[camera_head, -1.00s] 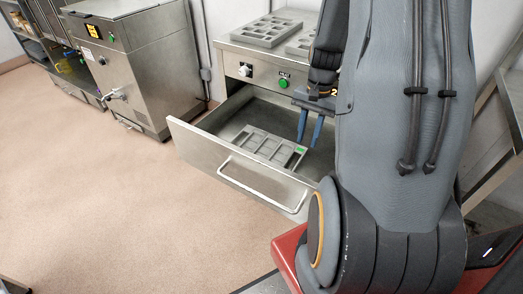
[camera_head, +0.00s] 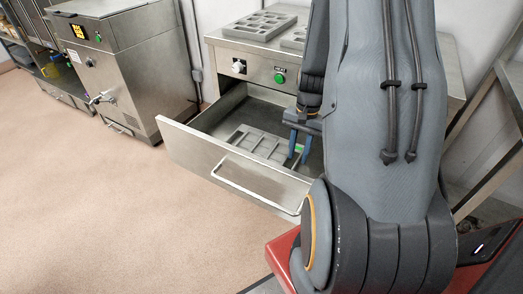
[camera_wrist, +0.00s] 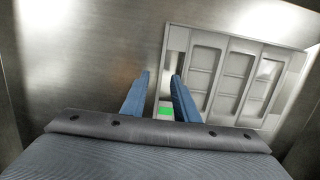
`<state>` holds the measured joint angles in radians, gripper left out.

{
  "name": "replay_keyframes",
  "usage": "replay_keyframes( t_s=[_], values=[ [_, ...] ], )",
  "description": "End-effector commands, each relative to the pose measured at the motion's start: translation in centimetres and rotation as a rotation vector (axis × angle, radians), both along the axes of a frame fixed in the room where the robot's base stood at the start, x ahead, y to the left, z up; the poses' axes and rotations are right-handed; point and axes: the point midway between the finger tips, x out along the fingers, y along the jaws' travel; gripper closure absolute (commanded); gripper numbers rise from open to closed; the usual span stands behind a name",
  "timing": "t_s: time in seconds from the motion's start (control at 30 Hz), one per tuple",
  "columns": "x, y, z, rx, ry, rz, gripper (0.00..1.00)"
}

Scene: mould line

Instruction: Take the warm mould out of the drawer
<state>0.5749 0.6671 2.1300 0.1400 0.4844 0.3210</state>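The open drawer (camera_head: 222,163) sticks out of the steel cabinet. A grey mould (camera_head: 258,141) with several rectangular cavities lies flat inside it. The mould also shows in the wrist view (camera_wrist: 238,78), to the right, with a small green patch (camera_wrist: 166,111) at its near left corner. My gripper (camera_head: 299,158) points down into the drawer at the mould's right end. In the wrist view its two blue fingers (camera_wrist: 162,76) stand apart, with part of the mould's edge showing between them. Whether they touch the mould I cannot tell.
More grey moulds (camera_head: 260,25) sit on the cabinet top above the drawer. A white knob (camera_head: 238,66) and a green button (camera_head: 279,78) are on its front. A steel machine (camera_head: 118,62) stands at the left. The floor (camera_head: 90,200) in front is clear.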

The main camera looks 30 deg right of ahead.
Motion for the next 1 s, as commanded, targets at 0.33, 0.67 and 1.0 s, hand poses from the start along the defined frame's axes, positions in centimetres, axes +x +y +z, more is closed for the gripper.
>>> replay_keyframes(
  t_s=[0.33,0.67,1.0],
  values=[
    [-0.1,0.4,-2.2,-0.001,-0.001,0.003,0.73],
    [-0.1,0.4,-2.1,-0.001,-0.001,0.003,1.0],
    [-0.1,0.4,-2.0,-0.001,-0.001,0.003,1.0]
  ],
)
